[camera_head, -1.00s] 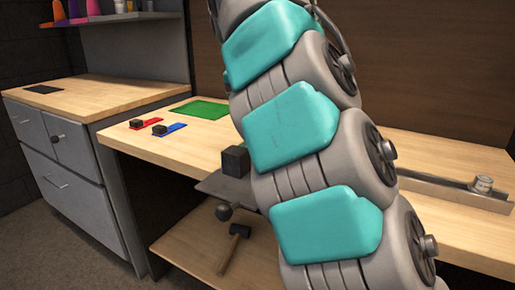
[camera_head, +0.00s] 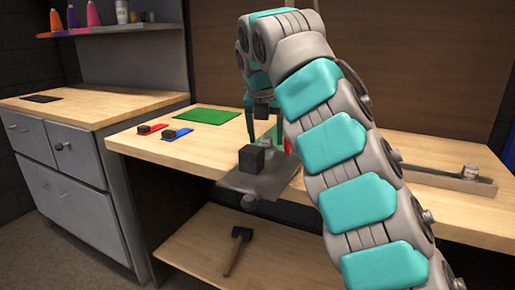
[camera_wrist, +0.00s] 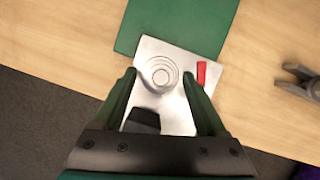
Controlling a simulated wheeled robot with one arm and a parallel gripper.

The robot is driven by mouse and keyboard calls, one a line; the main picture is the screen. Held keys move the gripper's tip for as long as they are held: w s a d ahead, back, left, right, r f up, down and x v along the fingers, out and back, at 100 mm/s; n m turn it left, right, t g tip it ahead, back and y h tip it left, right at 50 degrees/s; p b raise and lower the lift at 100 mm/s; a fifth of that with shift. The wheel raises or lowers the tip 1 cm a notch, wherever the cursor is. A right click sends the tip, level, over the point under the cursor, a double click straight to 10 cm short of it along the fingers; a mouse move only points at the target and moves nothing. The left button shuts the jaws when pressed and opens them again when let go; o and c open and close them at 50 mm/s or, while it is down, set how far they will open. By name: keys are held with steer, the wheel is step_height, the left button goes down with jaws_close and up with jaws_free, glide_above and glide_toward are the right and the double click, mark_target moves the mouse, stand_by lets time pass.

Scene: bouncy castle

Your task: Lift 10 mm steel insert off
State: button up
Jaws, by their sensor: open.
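My gripper (camera_head: 264,128) is open above the near edge of the workbench, over a grey metal plate (camera_head: 268,184) with a dark block (camera_head: 250,159) on it. In the wrist view, my gripper's green fingers (camera_wrist: 158,80) stand apart on either side of a shiny plate (camera_wrist: 178,117). The plate carries a round stepped piece with concentric rings (camera_wrist: 161,73), between and just beyond the fingertips. I cannot tell whether this is the 10 mm insert. A dark block (camera_wrist: 143,120) lies nearer my palm. A red piece (camera_wrist: 202,73) sits right of the rings.
A green mat (camera_head: 206,115) lies behind the plate. Red (camera_head: 144,134) and blue (camera_head: 184,132) strips with black blocks lie left. A metal rail (camera_head: 440,181) lies right. Pliers (camera_wrist: 300,82) lie right in the wrist view. A hammer (camera_head: 236,250) rests on the lower shelf.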

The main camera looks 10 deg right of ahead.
steer(key=shift+f, duration=0.1)
jaws_close()
stand_by(0.7)
